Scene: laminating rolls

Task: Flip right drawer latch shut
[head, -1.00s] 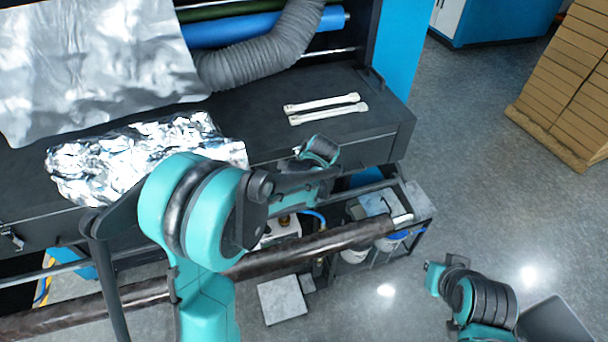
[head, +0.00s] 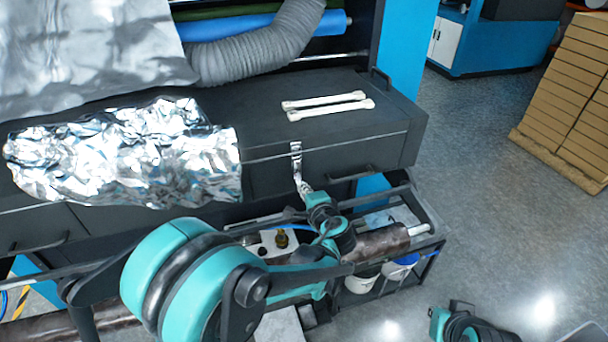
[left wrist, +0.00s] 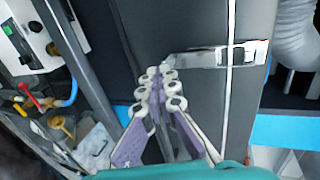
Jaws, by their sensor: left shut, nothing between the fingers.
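The right drawer latch (head: 296,154) is a silver metal strip across the seam between the dark cabinet top and the right drawer front (head: 375,157). In the left wrist view, the latch (left wrist: 215,57) crosses the seam, with its narrow lever end close to my fingertips. My left gripper (head: 302,186) is just below the latch in the head view. In the left wrist view, the left gripper (left wrist: 160,74) has its fingers together and empty, beside the lever end; I cannot tell whether they touch. My right gripper is not in view; only part of that arm shows at lower right.
Two pale bars (head: 325,104) and crumpled foil (head: 125,155) lie on the cabinet top. A dark roll (head: 385,242) and a cart with buckets (head: 362,283) stand below the drawer. Open floor (head: 490,220) lies to the right, before stacked cartons (head: 565,95).

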